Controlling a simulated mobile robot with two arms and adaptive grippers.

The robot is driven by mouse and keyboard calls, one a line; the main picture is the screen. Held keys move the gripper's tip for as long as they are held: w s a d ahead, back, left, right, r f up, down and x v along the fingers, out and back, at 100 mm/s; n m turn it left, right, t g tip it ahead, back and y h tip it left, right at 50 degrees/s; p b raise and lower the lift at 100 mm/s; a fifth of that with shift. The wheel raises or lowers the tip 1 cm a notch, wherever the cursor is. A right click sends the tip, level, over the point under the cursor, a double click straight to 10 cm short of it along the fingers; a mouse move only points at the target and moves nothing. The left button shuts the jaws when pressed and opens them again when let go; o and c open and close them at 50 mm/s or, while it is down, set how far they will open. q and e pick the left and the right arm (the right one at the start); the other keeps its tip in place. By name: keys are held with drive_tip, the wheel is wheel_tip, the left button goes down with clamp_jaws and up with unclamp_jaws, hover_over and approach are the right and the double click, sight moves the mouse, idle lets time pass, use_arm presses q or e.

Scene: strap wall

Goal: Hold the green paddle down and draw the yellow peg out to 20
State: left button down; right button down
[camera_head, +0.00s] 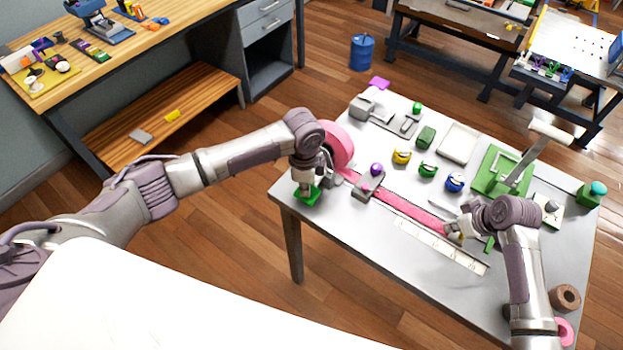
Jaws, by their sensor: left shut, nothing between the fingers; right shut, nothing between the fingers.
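The green paddle (309,197) is at the table's left corner. My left gripper (305,191) is shut and points down at the paddle, covering part of it; I cannot tell whether it presses on it.
Behind the strap are yellow, green and blue round pieces (427,170), a pale tray (458,144) and a green press (497,170) with a lever. A brown roll (565,297) lies near the right edge. The table (345,235) is bare at the front.

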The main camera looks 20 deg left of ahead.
sight(465, 244)
use_arm(q)
drive_tip(key=shift+f, duration=0.1)
use_arm(e)
drive_tip(key=shift+s+d+f, duration=0.1)
drive_tip(key=shift+s+d, duration=0.2)
drive_tip(key=shift+d, duration=0.55)
drive_tip(key=shift+s+d+r, duration=0.1)
drive_tip(key=shift+s+d, duration=0.15)
drive_tip(key=shift+d, duration=0.55)
drive_tip(key=shift+s+d+f, duration=0.1)
drive_tip(key=shift+s+d, duration=0.2)
drive_tip(key=shift+d, duration=0.55)
drive_tip(key=shift+w+a, duration=0.3)
drive_tip(key=shift+a, duration=0.55)
drive_tip(key=shift+r, duration=4.05)
